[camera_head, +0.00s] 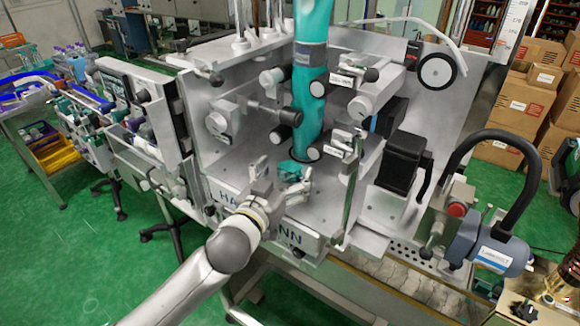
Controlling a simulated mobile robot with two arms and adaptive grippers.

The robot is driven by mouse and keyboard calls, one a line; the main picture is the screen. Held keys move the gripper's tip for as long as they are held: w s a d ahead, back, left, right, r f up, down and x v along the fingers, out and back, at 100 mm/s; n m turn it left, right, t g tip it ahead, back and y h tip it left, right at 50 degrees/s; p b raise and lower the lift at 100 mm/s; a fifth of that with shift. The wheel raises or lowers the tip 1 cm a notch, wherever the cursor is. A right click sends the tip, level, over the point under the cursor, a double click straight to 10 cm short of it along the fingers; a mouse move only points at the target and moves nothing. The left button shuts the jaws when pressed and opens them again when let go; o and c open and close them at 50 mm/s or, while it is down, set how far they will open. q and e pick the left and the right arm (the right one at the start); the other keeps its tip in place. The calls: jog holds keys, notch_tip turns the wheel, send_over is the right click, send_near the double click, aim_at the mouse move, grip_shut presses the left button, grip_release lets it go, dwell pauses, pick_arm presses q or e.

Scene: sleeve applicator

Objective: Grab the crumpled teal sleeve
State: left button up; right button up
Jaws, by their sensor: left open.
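A small crumpled teal sleeve (292,170) lies on the grey metal deck of the machine, near its front edge and in front of the foot of the tall teal sleeve column (309,90). My left gripper (280,173) is open, its fingers spread on either side of the crumpled sleeve. I cannot tell whether the fingers touch it. Part of the sleeve is hidden by the gripper. My right gripper is not in view.
Rollers and knobs (272,77) surround the column. An upright metal bar (350,190) stands right of the gripper. A black block (402,160) and a blue-grey motor (488,248) with a black hose are further right. Cardboard boxes (522,105) stack behind.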

pick_arm(q)
jog(key=shift+w+d, duration=0.1)
jog(key=shift+w, duration=0.1)
jog(key=shift+c, duration=0.4)
jog(key=c, duration=0.8)
jog(key=shift+c, duration=0.2)
jog(key=shift+r, duration=0.15)
